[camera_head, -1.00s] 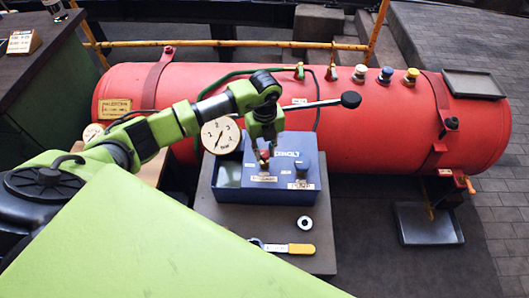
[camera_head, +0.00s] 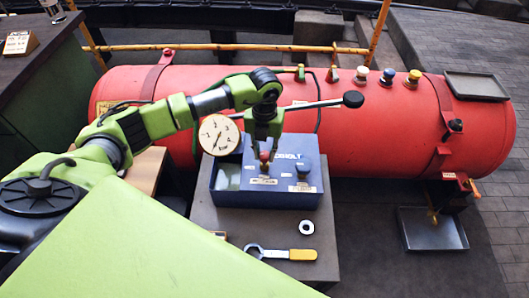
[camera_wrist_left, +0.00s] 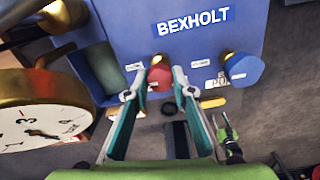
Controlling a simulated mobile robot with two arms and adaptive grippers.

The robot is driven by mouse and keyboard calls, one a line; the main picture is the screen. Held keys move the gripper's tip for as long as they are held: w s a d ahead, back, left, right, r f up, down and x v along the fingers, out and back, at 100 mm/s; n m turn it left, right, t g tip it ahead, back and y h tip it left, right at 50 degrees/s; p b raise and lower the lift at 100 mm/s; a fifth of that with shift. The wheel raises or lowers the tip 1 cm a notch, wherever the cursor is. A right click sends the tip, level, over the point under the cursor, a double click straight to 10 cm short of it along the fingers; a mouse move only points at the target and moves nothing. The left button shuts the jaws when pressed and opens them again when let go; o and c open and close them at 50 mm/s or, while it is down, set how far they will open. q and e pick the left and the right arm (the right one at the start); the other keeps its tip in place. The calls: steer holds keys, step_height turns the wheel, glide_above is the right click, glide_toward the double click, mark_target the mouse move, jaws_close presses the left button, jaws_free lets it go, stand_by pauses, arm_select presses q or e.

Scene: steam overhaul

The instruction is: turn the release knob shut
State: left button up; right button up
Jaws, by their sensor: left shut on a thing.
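A blue box (camera_head: 235,197) lettered BEXHOLT stands on a grey stand in front of the red tank. It carries a red knob (camera_head: 265,157) on the left and a blue knob (camera_head: 303,168) on the right, each with a small label too blurred to read. My left gripper (camera_head: 263,150) reaches down from above onto the red knob. In the left wrist view its two fingers (camera_wrist_left: 160,80) close around the red knob (camera_wrist_left: 159,73). The blue knob (camera_wrist_left: 243,68) is free beside it. A small green and dark pronged part (camera_wrist_left: 228,135), perhaps my right gripper, shows at lower right.
A round dial gauge (camera_head: 219,135) stands close left of the box. A black-tipped lever (camera_head: 352,99) passes behind my gripper. A white ring (camera_head: 307,227) and a yellow-handled wrench (camera_head: 300,254) lie on the stand (camera_head: 322,210). The red tank (camera_head: 385,125) fills the back.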

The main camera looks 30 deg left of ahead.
mark_target(264, 154)
stand_by(0.3)
arm_select(q)
steer(key=o, duration=1.1)
step_height(264, 154, up, 12)
